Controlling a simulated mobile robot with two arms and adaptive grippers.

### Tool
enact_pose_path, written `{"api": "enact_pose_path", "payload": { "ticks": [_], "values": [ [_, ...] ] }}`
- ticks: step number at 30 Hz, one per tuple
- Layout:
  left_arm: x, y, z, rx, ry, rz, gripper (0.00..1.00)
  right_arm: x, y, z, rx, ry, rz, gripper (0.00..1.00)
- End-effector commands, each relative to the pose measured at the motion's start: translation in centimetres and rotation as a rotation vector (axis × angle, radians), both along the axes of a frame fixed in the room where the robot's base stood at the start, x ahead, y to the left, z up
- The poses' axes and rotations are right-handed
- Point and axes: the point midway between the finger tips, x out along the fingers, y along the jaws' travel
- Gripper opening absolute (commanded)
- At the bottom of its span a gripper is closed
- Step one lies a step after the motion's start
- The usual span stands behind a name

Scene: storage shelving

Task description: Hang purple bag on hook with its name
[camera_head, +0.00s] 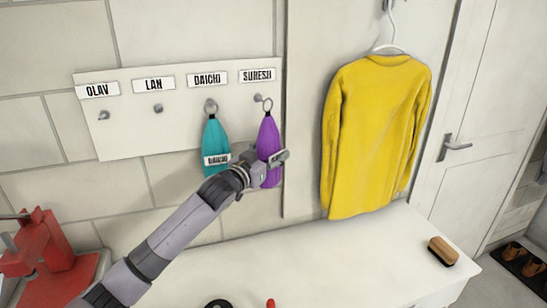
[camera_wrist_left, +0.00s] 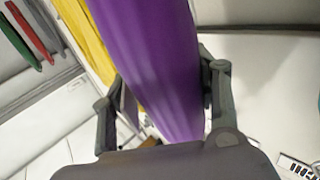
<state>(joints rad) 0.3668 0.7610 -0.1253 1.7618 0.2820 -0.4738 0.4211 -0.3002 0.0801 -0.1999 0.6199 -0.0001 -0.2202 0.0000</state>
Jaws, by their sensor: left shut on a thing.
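The purple bag (camera_head: 268,132) hangs upright in front of the white hook board (camera_head: 128,132), its metal ring at the top. The ring is right beside the hook (camera_head: 258,98) under the SURESH label (camera_head: 257,76); I cannot tell whether it is around the hook. My left gripper (camera_head: 272,160) is shut on the bag's lower part. In the left wrist view the purple bag (camera_wrist_left: 155,65) fills the space between the two fingers. No name tag on the purple bag is visible. My right gripper is not in view.
A teal bag (camera_head: 215,138) tagged DAICHI hangs close on the left, under the DAICHI label. The OLAV and LAN hooks are empty. A yellow shirt (camera_head: 375,130) hangs to the right. A brush (camera_head: 442,251) lies on the white counter (camera_head: 350,255) below.

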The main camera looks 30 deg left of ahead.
Motion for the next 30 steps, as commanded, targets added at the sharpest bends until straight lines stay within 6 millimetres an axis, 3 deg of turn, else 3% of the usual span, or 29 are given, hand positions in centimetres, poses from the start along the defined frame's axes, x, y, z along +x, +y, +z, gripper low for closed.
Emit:
{"api": "enact_pose_path", "payload": {
  "ticks": [30],
  "values": [
    [3.8,4.4,-0.5,0.0,-0.004,0.0,0.11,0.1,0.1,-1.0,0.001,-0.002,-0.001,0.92]
  ]
}}
